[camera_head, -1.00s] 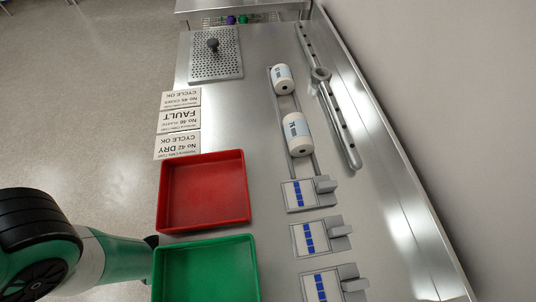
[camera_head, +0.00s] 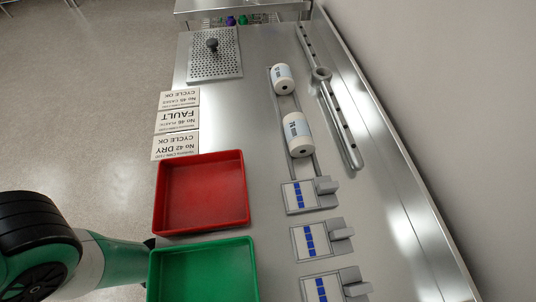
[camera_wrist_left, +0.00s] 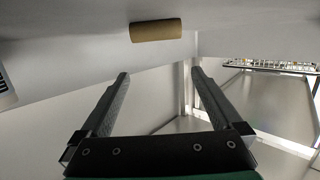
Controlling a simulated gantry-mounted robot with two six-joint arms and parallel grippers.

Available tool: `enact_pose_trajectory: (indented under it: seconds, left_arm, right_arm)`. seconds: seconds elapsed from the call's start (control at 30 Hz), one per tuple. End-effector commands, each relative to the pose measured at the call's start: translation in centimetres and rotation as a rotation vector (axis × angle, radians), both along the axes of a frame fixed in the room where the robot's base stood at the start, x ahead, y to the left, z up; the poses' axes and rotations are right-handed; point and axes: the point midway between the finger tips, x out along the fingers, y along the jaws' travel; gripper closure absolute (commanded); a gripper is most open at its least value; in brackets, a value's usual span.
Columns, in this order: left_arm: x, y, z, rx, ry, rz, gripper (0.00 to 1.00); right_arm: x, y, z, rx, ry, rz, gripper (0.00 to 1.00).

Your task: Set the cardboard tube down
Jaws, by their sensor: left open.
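The brown cardboard tube (camera_wrist_left: 156,29) shows near the top of the left wrist view, lying crosswise against a pale grey surface. My left gripper (camera_wrist_left: 159,74) is open and empty, with its two dark fingers apart. The tube is beyond the fingertips and not between them, with a visible gap. The tube does not show in the head view. There my green and black left arm comes in at lower left, and its gripper is hidden. My right gripper is in neither view.
The steel bench holds a red tray (camera_head: 243,189), a green tray (camera_head: 253,270), two white rolls (camera_head: 297,134) on a rack, several blue-marked plates (camera_head: 310,240), a spray arm (camera_head: 343,130), a perforated plate (camera_head: 227,66) and label cards (camera_head: 176,146). A wire rack (camera_wrist_left: 270,65) shows at right.

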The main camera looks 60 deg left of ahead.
Motion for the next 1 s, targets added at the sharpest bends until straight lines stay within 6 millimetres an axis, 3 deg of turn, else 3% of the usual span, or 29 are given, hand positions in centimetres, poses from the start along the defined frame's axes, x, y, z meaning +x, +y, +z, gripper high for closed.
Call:
enact_pose_trajectory:
  seconds: [0.2, 0.4, 0.6, 1.0]
  left_arm:
    - [0.0, 0.0, 2.0, 0.0, -0.001, 0.0, 0.01]
    - [-4.0, -1.9, 2.1, -0.001, 0.003, 0.0, 0.01]
    - [-6.4, -3.0, 2.6, 0.0, 0.001, 0.0, 0.01]
    - [-6.7, -3.1, 2.7, 0.0, -0.001, 0.0, 0.01]
  right_arm:
    - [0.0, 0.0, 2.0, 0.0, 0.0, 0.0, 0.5]
    - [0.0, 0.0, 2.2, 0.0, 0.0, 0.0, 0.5]
    - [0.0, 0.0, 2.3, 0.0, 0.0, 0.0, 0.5]
    - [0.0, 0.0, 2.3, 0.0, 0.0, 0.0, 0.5]
